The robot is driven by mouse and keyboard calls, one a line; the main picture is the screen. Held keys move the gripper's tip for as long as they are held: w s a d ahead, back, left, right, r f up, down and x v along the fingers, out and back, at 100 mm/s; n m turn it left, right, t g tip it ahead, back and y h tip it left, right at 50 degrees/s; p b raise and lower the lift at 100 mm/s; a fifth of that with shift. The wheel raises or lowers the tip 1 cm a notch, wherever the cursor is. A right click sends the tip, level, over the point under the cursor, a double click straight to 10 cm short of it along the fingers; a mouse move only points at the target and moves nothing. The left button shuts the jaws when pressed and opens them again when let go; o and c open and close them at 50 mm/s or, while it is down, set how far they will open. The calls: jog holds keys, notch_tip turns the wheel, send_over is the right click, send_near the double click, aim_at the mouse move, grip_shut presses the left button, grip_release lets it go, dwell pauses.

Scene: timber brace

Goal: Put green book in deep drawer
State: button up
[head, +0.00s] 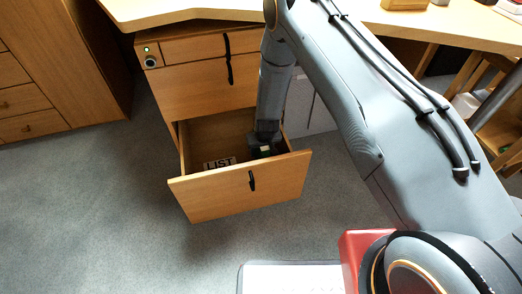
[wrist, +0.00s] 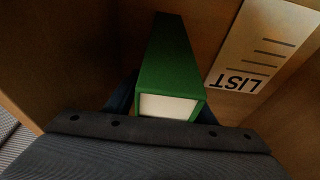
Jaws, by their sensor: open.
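The deep drawer (head: 225,196) is the bottom one of the wooden cabinet and is pulled open. My gripper (head: 265,148) reaches down inside it, near its right side. In the wrist view, the green book (wrist: 168,55) lies in the drawer with its pale page edge toward me. My open gripper (wrist: 168,95) has one dark finger on each side of the book. Whether the fingers touch the book cannot be told. In the head view the gripper mostly hides the book.
A white paper marked LIST (head: 220,163) lies in the drawer, left of my gripper in the head view. The two upper drawers (head: 210,85) are shut. A desk top (head: 165,10) is above them. Grey floor (head: 105,200) is clear at the left.

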jog(key=p+v, duration=0.3)
jog(key=v, duration=0.9)
jog(key=shift+p, duration=0.35)
jog(key=shift+s+a+r, duration=0.1)
jog(key=shift+r, duration=0.2)
jog(key=s+a+r+n+g, duration=0.1)
jog(key=s+a+r, duration=0.1)
jog(key=s+r, duration=0.35)
jog(key=s+a+r, duration=0.1)
jog(key=s+r, duration=0.2)
jog(key=r, duration=0.6)
jog(key=s+a+r+n+g, duration=0.1)
jog(key=s+a+r, duration=0.1)
jog(key=s+r, duration=0.35)
jog(key=s+d+r, duration=0.2)
jog(key=s+r, duration=0.5)
jog(key=s, duration=0.2)
jog(key=s+d+r+n+g, duration=0.1)
jog(key=s+d+r, duration=0.2)
jog(key=s+r, duration=0.4)
jog(key=s, duration=0.3)
jog(key=shift+r, duration=0.2)
jog(key=shift+d, duration=0.15)
